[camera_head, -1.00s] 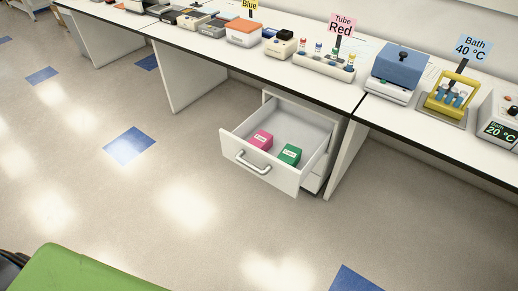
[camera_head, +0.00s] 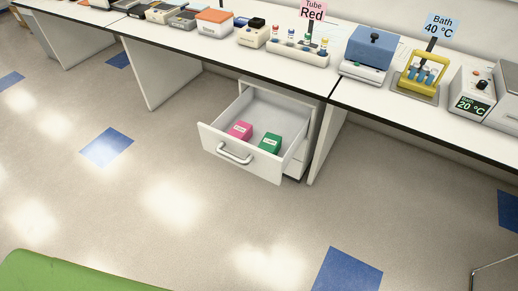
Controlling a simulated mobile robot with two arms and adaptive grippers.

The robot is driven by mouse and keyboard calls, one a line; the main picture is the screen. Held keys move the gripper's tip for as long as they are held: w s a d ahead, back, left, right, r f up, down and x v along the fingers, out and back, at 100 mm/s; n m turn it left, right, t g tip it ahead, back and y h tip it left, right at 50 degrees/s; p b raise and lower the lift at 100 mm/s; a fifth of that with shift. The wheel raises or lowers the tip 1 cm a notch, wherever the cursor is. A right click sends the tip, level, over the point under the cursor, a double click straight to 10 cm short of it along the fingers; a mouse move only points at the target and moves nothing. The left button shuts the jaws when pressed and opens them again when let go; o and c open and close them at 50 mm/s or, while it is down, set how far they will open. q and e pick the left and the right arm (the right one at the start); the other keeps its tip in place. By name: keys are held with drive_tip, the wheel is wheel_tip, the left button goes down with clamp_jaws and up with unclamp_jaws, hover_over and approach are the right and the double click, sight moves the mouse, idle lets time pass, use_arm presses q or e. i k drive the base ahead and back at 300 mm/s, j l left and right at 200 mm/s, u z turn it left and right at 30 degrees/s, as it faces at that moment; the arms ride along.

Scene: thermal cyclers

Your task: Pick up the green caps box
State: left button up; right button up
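The green caps box (camera_head: 270,143) sits inside an open white drawer (camera_head: 240,166) under the lab bench, near the drawer's front right. A pink box (camera_head: 239,130) sits to its left in the same drawer, a small gap apart. Both boxes carry white labels too small to read. The drawer is pulled out and has a grey handle (camera_head: 234,154) on its front. Neither of my grippers shows in the head view.
The white bench (camera_head: 400,120) above holds a Tube Red rack (camera_head: 298,50), a blue-lidded device (camera_head: 370,52) and a yellow rack (camera_head: 421,74) at the Bath 40 °C sign. The floor before the drawer is clear. A green surface (camera_head: 60,272) fills the lower left corner.

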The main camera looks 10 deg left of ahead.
sight(271, 144)
drive_tip(key=i+j+z, duration=0.15)
drive_tip(key=z, duration=0.3)
drive_tip(key=i+j+z, duration=0.1)
drive_tip(key=j+z, duration=0.3)
